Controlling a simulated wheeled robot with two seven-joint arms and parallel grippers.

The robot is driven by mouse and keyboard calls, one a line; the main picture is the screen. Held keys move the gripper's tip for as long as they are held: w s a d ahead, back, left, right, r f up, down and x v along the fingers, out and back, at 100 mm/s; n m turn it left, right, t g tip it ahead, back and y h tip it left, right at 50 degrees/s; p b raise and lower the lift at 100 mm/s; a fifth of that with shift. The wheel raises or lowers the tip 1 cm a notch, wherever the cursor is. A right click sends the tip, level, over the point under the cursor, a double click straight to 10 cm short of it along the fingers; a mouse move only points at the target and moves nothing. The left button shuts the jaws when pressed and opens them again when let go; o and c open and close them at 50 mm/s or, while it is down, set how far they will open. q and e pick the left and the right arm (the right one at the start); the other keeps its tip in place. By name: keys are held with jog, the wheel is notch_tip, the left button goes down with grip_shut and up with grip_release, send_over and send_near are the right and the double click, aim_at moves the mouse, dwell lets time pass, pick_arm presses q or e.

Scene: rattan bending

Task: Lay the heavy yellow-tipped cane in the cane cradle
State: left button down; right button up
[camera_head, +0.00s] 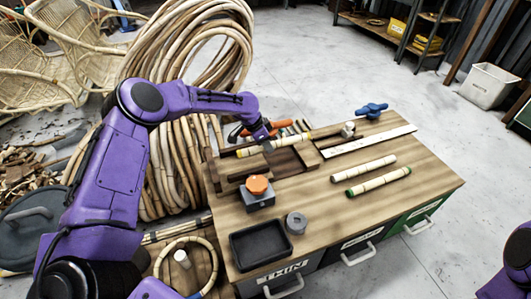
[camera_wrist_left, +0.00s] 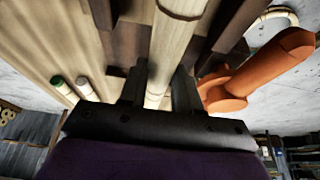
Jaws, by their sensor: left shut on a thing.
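My left gripper (camera_head: 267,147) is shut on a pale jointed cane at the back left of the workbench. The cane (camera_head: 250,151) has a yellowish left end and runs to the right past the gripper. In the left wrist view the cane (camera_wrist_left: 172,45) passes between the two fingers (camera_wrist_left: 158,90). A wooden frame with dark recesses, apparently the cane cradle (camera_head: 308,157), lies below and beside the held cane. Whether the cane touches it is not clear. My right gripper is out of view.
A pale cane (camera_head: 363,168) and a green-tipped cane (camera_head: 378,181) lie on the bench (camera_head: 420,170). A white ruler strip (camera_head: 367,140), a blue-handled tool (camera_head: 371,110), an orange-knobbed block (camera_head: 257,187) and a black tray (camera_head: 261,245) stand around. An orange tool (camera_wrist_left: 265,70) is close to the gripper.

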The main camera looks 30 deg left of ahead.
pick_arm(q)
jog(key=f, duration=0.1)
jog(key=f+b, duration=0.1)
jog(key=f, duration=0.1)
jog(key=shift+a+f, duration=0.15)
jog(key=shift+a, duration=0.1)
jog(key=shift+w+f, duration=0.1)
jog(key=shift+f, duration=0.15)
jog(key=shift+r, duration=0.15)
jog(key=c, duration=0.8)
grip_release()
jog(key=shift+f, duration=0.2)
jog(key=shift+r, duration=0.1)
jog(key=shift+r, duration=0.4)
jog(key=p+v, duration=0.3)
jog(key=v, duration=0.8)
jog(key=shift+a+r, duration=0.1)
jog(key=shift+r, duration=0.05)
